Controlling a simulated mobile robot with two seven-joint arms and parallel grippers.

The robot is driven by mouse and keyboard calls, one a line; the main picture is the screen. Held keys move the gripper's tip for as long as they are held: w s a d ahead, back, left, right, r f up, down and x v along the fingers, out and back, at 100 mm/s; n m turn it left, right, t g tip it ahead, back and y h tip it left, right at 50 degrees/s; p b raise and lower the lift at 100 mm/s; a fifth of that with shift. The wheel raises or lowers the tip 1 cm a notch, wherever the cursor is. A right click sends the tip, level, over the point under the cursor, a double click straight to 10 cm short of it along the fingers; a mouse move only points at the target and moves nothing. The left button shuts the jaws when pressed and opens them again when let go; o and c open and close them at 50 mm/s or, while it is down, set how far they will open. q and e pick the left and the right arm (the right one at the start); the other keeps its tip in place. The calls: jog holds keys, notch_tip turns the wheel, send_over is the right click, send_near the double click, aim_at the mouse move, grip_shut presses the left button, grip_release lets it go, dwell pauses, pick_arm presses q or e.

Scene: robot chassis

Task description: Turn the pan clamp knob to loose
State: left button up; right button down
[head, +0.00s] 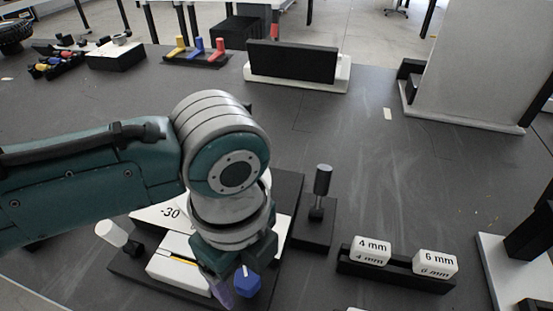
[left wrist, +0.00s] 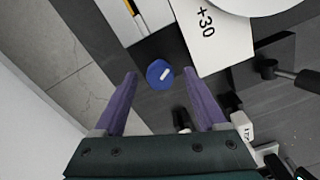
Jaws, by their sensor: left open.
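A blue knob (head: 247,281) with a white mark on top sits at the front right of the device under my left arm. I take it as the pan clamp knob, though no label for it is readable. In the left wrist view the blue knob (left wrist: 158,76) appears between the tips of my left gripper (left wrist: 160,80), its white mark slanted. The two purple fingers are apart and empty; whether they are level with the knob or above it I cannot tell. In the head view my left gripper (head: 228,288) is partly hidden by its own wrist. My right gripper is not in view.
A white-ended handle (head: 110,233) sticks out at the device's left. A black upright lever (head: 322,182) stands on a black block to the right. A black holder (head: 395,275) with blocks marked 4 mm and 6 mm lies farther right.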

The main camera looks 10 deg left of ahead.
pick_arm(q)
jog(key=shift+c, duration=0.4)
grip_shut()
